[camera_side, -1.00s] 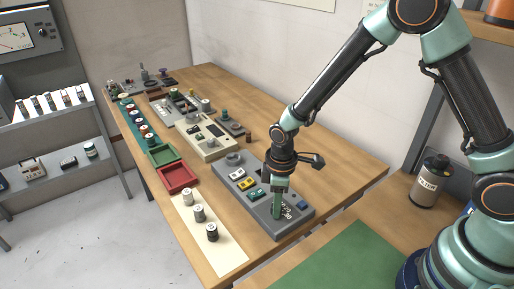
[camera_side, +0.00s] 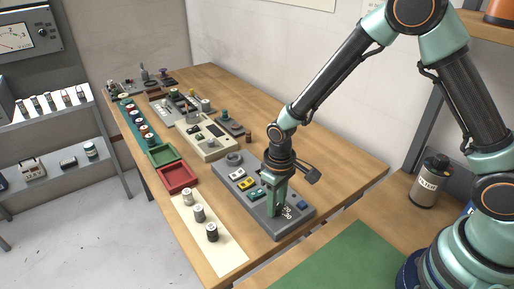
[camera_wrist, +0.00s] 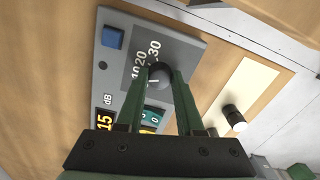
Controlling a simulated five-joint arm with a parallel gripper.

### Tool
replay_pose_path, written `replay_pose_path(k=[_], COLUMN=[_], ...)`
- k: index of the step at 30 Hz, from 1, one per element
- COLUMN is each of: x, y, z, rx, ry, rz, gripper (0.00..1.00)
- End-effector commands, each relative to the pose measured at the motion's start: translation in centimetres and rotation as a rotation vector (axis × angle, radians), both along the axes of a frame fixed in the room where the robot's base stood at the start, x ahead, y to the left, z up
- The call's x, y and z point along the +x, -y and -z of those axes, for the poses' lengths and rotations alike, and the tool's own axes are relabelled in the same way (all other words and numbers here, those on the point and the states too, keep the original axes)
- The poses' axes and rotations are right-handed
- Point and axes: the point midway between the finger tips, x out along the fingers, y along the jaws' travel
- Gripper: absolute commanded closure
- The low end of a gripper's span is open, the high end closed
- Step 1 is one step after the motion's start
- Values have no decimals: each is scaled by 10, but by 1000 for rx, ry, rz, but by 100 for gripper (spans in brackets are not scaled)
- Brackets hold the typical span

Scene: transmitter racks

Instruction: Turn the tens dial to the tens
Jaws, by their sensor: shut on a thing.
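The tens dial is a round black knob (camera_wrist: 158,73) on the dark end plate of a grey panel (camera_side: 228,181). White figures 10, 20 and 30 are printed around it. In the wrist view the knob sits between the two green fingers of my gripper (camera_wrist: 165,76), which is shut on it. A short pale mark shows on the knob, but its exact reading is unclear. In the side view my gripper (camera_side: 272,212) points straight down at the panel's near end and hides the knob.
The panel also has a blue button (camera_wrist: 112,37), an orange 15 dB window (camera_wrist: 105,120) and a teal window (camera_wrist: 152,115). Black-and-white knobs stand on a cream strip (camera_side: 231,258) to the left. Red (camera_side: 192,185) and green trays lie farther back.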

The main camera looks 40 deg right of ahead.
Motion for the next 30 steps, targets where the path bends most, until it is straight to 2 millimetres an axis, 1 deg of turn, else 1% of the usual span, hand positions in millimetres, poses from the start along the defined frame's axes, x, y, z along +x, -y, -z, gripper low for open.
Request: replay_pose_path(k=[1,17,18,19,20,30], x=[-3,-4,-4,-4,-3,-1], y=[-3,-3,-2,-2,-2,-1], z=[1,1,1,1,1,-1], rx=[-3,-4,-3,-3,-3,-1], ry=[-8,-10,-9,-9,-9,-4], rz=[3,28,28,28,28,32], gripper=[100,100,53,41,34,34])
